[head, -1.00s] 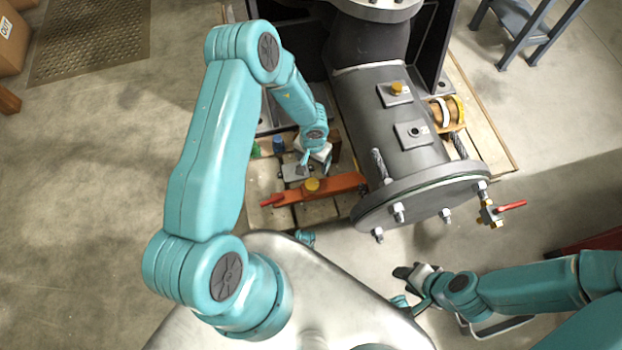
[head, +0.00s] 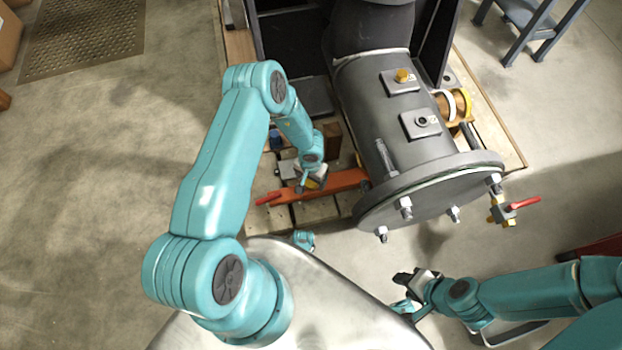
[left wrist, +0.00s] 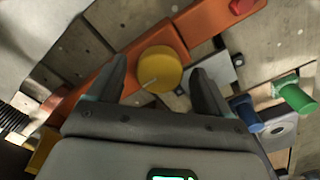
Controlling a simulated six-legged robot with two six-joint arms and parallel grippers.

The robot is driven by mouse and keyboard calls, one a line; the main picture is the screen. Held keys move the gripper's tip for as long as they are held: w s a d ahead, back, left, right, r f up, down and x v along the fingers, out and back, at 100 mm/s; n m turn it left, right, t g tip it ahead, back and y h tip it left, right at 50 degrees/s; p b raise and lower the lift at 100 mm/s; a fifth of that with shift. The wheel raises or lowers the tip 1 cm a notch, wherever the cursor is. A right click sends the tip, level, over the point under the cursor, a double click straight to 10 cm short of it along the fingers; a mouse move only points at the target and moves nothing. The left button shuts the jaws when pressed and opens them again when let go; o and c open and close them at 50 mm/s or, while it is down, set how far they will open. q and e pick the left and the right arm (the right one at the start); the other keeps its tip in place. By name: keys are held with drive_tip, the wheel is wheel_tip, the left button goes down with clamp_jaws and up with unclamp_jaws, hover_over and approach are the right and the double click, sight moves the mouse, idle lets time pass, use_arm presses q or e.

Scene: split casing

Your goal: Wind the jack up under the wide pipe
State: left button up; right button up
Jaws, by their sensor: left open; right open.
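The wide grey pipe (head: 400,110) ends in a bolted round flange in the head view. An orange bar with a red end, seemingly the jack (head: 345,181), lies low beside the pipe; its right end goes out of sight under the flange. A round yellow knob (left wrist: 160,68) sits on the orange bar (left wrist: 108,70) in the left wrist view. My left gripper (head: 312,182) is over the knob and partly hides it in the head view. Its open fingers stand on either side of the knob; contact cannot be told. My right gripper (head: 405,292) is open and empty, nearer me than the flange.
A valve with a red handle (head: 524,203) sticks out right of the flange. A blue knob (left wrist: 246,113) and a green knob (left wrist: 296,97) stand near the bar. A wooden block (head: 333,137) is behind it. Yellow and white rings (head: 462,104) are right of the pipe.

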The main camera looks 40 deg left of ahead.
use_arm(q)
drive_tip(key=c, duration=1)
drive_tip(key=shift+c, duration=0.2)
